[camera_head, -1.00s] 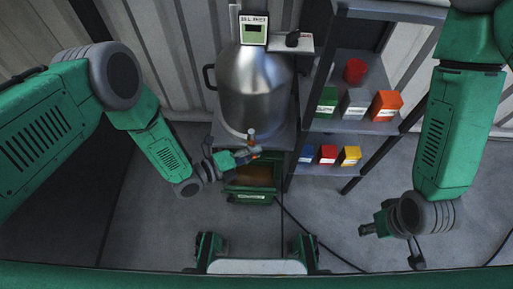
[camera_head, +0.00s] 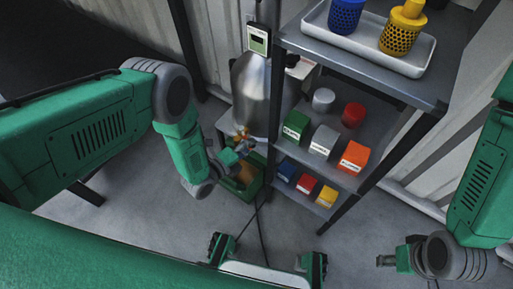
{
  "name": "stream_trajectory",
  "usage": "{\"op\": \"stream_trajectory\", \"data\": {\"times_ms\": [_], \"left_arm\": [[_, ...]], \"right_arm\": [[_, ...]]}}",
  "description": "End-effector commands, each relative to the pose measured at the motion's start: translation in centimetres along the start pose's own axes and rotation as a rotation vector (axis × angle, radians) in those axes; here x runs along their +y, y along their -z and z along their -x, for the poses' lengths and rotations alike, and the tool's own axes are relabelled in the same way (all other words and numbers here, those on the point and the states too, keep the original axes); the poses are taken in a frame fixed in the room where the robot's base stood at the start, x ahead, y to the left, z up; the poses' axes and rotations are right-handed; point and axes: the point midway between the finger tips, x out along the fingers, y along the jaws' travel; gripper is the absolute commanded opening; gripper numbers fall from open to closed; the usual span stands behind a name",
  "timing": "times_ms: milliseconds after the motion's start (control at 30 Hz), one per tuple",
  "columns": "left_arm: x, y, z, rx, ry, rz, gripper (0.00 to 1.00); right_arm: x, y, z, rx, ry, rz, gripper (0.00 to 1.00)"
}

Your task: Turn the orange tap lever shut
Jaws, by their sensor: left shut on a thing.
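The orange tap lever (camera_head: 241,134) is on the tap low on the front of the metal drum (camera_head: 252,95). It is small in view, and its exact angle is hard to tell. My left gripper (camera_head: 238,146) is at the tap and shut on the lever, which it partly hides. My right gripper (camera_head: 384,260) hangs low at the right over the floor, away from the tap. I cannot make out its finger gap.
A green crate (camera_head: 248,190) stands on the floor below the tap. A dark shelf rack (camera_head: 375,82) with several boxes, jars and a white tray (camera_head: 372,50) stands right of the drum. A dark cable (camera_head: 259,215) crosses the floor. Floor at right is clear.

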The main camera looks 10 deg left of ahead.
Motion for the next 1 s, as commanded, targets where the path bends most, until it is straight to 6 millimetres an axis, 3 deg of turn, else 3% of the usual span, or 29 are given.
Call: {"op": "stream_trajectory", "data": {"times_ms": [500,1000], "left_arm": [[-0.2,0.7,-2.2,-0.336,-0.036,0.058,0.0],[-0.4,0.8,-2.9,-0.426,-0.042,0.076,0.0]], "right_arm": [[0.0,0.0,0.3,-0.001,0.001,0.001,0.4],[0.0,0.0,0.1,0.0,0.0,0.0,0.4]]}}
